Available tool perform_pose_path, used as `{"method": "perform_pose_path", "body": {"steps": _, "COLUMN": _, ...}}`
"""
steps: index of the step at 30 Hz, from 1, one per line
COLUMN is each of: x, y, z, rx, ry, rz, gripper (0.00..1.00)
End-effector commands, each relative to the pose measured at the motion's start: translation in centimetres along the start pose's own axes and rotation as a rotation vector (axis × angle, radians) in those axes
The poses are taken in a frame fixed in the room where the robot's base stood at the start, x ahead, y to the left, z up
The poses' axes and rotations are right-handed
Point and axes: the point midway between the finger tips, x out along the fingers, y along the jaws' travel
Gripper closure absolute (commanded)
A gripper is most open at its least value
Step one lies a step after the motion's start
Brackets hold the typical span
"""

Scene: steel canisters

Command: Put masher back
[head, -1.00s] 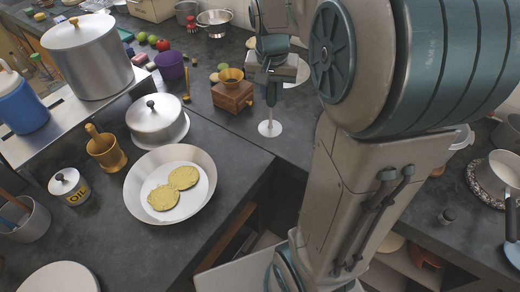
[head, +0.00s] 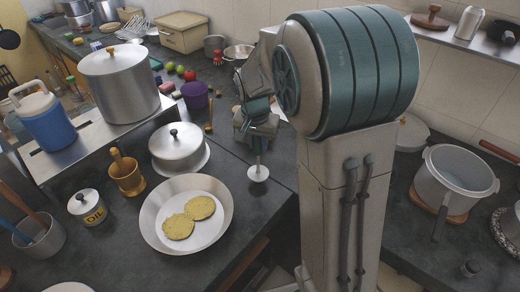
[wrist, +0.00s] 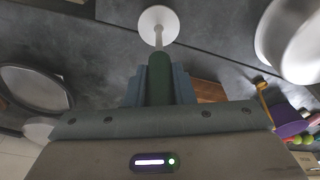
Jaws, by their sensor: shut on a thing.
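The masher has a dark green handle and a white round head (head: 258,173) on a thin stem, hanging head down. My gripper (head: 257,130) is shut on the handle, near the middle of the head view, with the masher head over or close to the dark counter's edge. I cannot tell its exact height. In the wrist view the green handle (wrist: 159,75) sits between the fingers, and the white head (wrist: 158,24) shows beyond it against the dark counter.
A lidded steel pot (head: 179,148) and a white pan with two yellow patties (head: 187,214) stand left of the masher. A utensil pot (head: 42,238) with tools, an oil canister (head: 87,207) and a brass mortar (head: 126,174) stand farther left. A grey pot (head: 458,180) is right.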

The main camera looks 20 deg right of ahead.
Motion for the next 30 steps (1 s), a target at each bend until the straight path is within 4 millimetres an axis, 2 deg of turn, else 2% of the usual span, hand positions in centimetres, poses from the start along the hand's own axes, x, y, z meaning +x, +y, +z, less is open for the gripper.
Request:
{"method": "perform_pose_path", "body": {"steps": 3, "x": 1.9, "y": 0.1, "z": 0.4, "rx": 0.000, "ry": -0.004, "rz": 0.004, "gripper": 1.00}}
{"method": "perform_pose_path", "body": {"steps": 6, "x": 3.0, "y": 0.1, "z": 0.6, "rx": 0.000, "ry": -0.003, "rz": 0.003, "gripper": 1.00}}
{"method": "perform_pose_path", "body": {"steps": 19, "x": 3.8, "y": 0.1, "z": 0.6, "rx": 0.000, "ry": -0.001, "rz": 0.001, "gripper": 1.00}}
{"method": "perform_pose_path", "body": {"steps": 20, "x": 3.6, "y": 0.1, "z": 0.6, "rx": 0.000, "ry": -0.001, "rz": 0.001, "gripper": 0.69}}
{"method": "perform_pose_path", "body": {"steps": 21, "x": 3.6, "y": 0.1, "z": 0.6, "rx": 0.000, "ry": -0.001, "rz": 0.001, "gripper": 0.58}}
{"method": "perform_pose_path", "body": {"steps": 22, "x": 3.6, "y": 0.1, "z": 0.6, "rx": 0.000, "ry": -0.001, "rz": 0.001, "gripper": 0.56}}
{"method": "perform_pose_path", "body": {"steps": 30, "x": 3.5, "y": 0.1, "z": 0.6, "rx": 0.000, "ry": -0.001, "rz": 0.001, "gripper": 0.56}}
